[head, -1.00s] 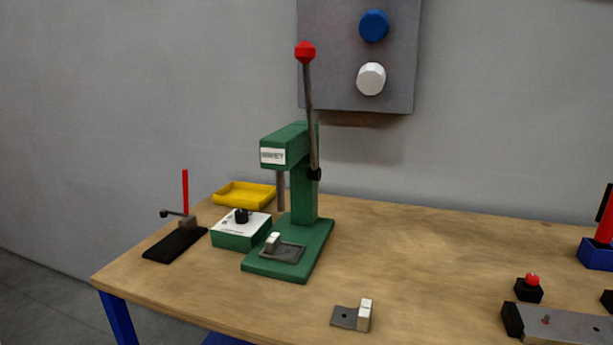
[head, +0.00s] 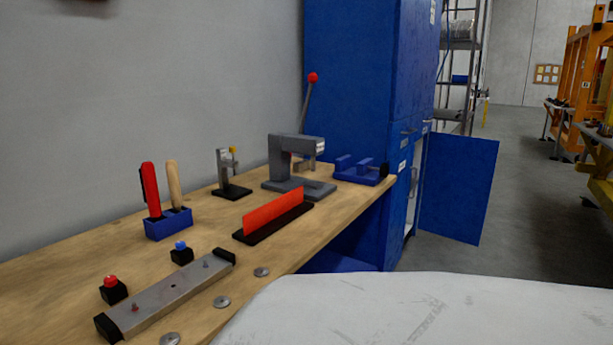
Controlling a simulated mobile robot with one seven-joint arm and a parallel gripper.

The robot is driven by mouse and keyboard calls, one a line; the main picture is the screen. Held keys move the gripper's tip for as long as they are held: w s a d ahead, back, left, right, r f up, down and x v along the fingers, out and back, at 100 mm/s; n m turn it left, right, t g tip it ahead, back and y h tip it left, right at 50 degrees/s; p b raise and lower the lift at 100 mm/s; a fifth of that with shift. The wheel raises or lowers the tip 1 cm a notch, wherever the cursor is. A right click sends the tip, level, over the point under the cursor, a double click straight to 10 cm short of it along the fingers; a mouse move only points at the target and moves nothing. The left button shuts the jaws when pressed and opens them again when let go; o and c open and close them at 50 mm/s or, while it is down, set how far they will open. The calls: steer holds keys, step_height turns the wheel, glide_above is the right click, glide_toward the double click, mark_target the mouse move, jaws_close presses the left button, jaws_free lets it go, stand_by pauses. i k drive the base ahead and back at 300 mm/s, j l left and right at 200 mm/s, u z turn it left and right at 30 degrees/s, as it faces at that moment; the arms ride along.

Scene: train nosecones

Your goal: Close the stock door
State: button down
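The blue stock cabinet (head: 350,80) stands beyond the far right end of the workbench in the head view. Its lower door (head: 458,188) is swung open, sticking out to the right into the aisle. A narrow strip of the cabinet's pale inside (head: 413,190) shows beside the hinge side. The cabinet's upper front appears shut, with a handle (head: 408,131) near its lower edge. My gripper is not in view, so its state does not show.
The wooden workbench (head: 60,265) carries a grey press (head: 285,165), an orange-red bar (head: 275,214), a blue tool holder (head: 168,223) and a metal fixture (head: 170,295). A pale surface (head: 430,310) fills the lower right. Open grey floor lies right of the door; orange racks (head: 590,80) stand beyond.

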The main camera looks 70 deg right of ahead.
mark_target(458, 171)
steer(key=z, duration=2.45)
steer(key=i+l+z, duration=0.1)
steer(key=z, duration=0.3)
steer(key=i+z, duration=0.1)
steer(key=z, duration=0.25)
steer(key=i+l+z, duration=0.1)
steer(key=z, duration=0.3)
steer(key=i, duration=3.85)
steer(key=i+z, duration=0.1)
steer(key=i, duration=0.55)
steer(key=i+j, duration=0.15)
steer(key=i, duration=0.5)
steer(key=i+z, duration=0.5)
steer(key=i, duration=0.7)
steer(key=j, duration=0.1)
